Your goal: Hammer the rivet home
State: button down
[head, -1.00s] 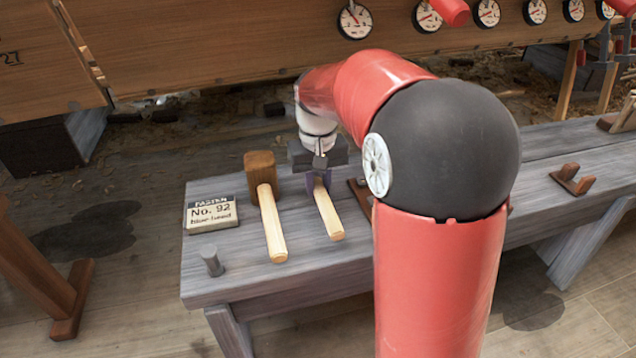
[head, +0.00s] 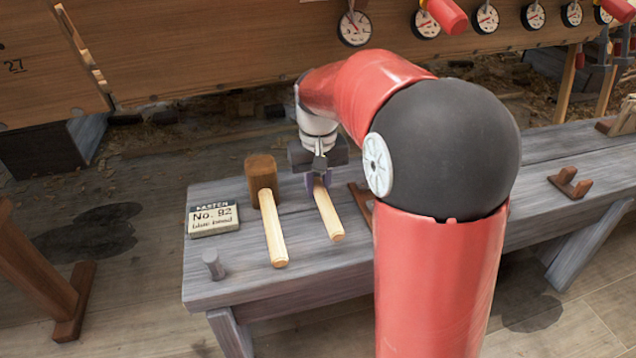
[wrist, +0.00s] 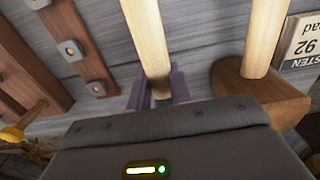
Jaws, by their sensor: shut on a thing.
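My gripper (head: 318,184) points down at the bench, its purple fingers shut on a pale wooden handle (head: 329,215). In the wrist view the handle (wrist: 146,35) runs between the purple fingertips (wrist: 160,90). The tool's head is hidden beneath my gripper, so I cannot tell its kind. A mallet (head: 261,170) with a brown wooden block head and pale handle lies just left of it; it also shows in the wrist view (wrist: 258,92). A sign (head: 213,218) on the bench reads "FASTEN No. 92", with a blurred line below. I cannot pick out rivet 92.
The grey bench (head: 230,287) bears a short grey peg (head: 212,265) at front left and a brown wooden cradle (head: 570,184) at right. The plank hull (head: 200,45) stands behind, with several round dials (head: 354,28) along it and "27" at left. My arm hides the bench's middle.

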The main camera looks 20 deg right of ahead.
notch_tip(320, 180, up, 8)
jog(key=p, duration=0.7)
jog(key=shift+r, duration=0.15)
jog(key=c, duration=1.9)
grip_release()
grip_shut()
